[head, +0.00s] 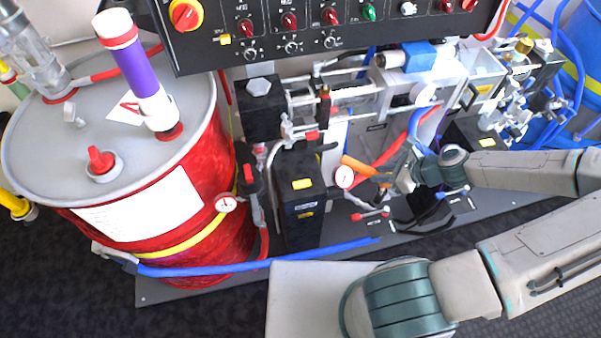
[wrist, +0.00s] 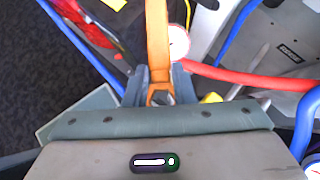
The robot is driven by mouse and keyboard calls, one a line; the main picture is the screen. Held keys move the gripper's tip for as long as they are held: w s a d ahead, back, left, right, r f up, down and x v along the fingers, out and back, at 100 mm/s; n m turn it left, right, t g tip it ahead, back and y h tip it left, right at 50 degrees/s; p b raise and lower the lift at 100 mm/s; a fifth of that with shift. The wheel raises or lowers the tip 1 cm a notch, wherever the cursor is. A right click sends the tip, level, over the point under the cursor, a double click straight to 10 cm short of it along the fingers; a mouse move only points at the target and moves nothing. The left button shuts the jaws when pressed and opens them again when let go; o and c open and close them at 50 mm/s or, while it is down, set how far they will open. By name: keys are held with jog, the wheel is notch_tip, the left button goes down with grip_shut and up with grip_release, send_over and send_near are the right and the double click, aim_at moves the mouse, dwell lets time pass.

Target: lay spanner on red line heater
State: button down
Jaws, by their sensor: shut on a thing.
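My gripper (head: 392,178) is shut on an orange spanner (head: 357,165) and holds it in front of the machine. In the wrist view the spanner (wrist: 157,35) runs straight out from between the fingers of the gripper (wrist: 160,82), with its open loop end near the jaws. Its far end is cut off by the top edge there. A tall black box with yellow labels (head: 301,200), apparently the red line heater, stands on the grey base left of the gripper, beside the red drum. The spanner is apart from it. A second black unit is partly hidden behind my arm.
A red drum (head: 215,235) with a purple-banded pump stands at the left. A blue hose (head: 250,258) crosses low in front. A pressure gauge (head: 344,177) and a red hose (head: 395,150) are close to the spanner. A black control panel (head: 340,50) overhangs the top.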

jog(key=shift+a, duration=0.25)
jog(key=w+a+f+p, duration=0.1)
jog(key=w+a, duration=0.1)
jog(key=a, duration=0.3)
jog(key=w+a+p, duration=0.1)
jog(key=w+a, duration=0.2)
jog(key=a, duration=0.3)
jog(key=w+a+f+p, duration=0.1)
jog(key=w+a, duration=0.1)
jog(key=a, duration=0.4)
jog(key=shift+w+a+f, duration=0.2)
jog(key=shift+a+f, duration=0.05)
jog(key=shift+f, duration=0.05)
jog(key=shift+f+p, duration=0.35)
jog(key=shift+f, duration=1.2)
jog(key=shift+w+a+f, duration=0.1)
jog(key=shift+a+f, duration=0.1)
jog(key=shift+f, duration=0.5)
jog(key=shift+f, duration=0.15)
jog(key=c, duration=1.2)
grip_release()
